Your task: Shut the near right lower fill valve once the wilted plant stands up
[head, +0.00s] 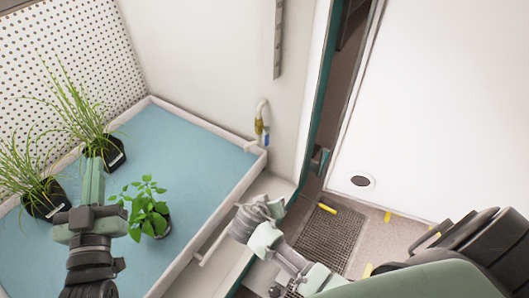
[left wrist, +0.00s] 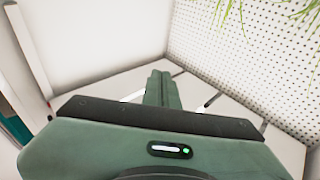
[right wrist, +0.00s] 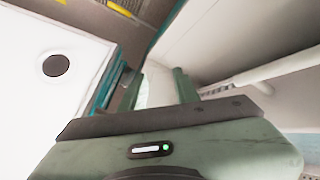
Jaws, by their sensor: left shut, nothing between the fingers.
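A leafy green plant (head: 150,208) stands in a dark pot in the blue tray, its leaves spread out with no clear droop from above. A fitting with yellow and blue parts (head: 260,125) hangs on the wall at the tray's back right corner. I cannot tell if it is the fill valve. My left gripper (head: 95,165) is shut and empty, above the tray left of the leafy plant. Its closed fingers show in the left wrist view (left wrist: 158,88). My right gripper (right wrist: 160,82) is open, its fingers apart with nothing seen between them, beside the tray's right edge.
Two grassy plants in black pots (head: 115,152) (head: 45,205) stand at the tray's left. A white panel (head: 440,100) with a round hole stands at right, above a floor grate (head: 330,235).

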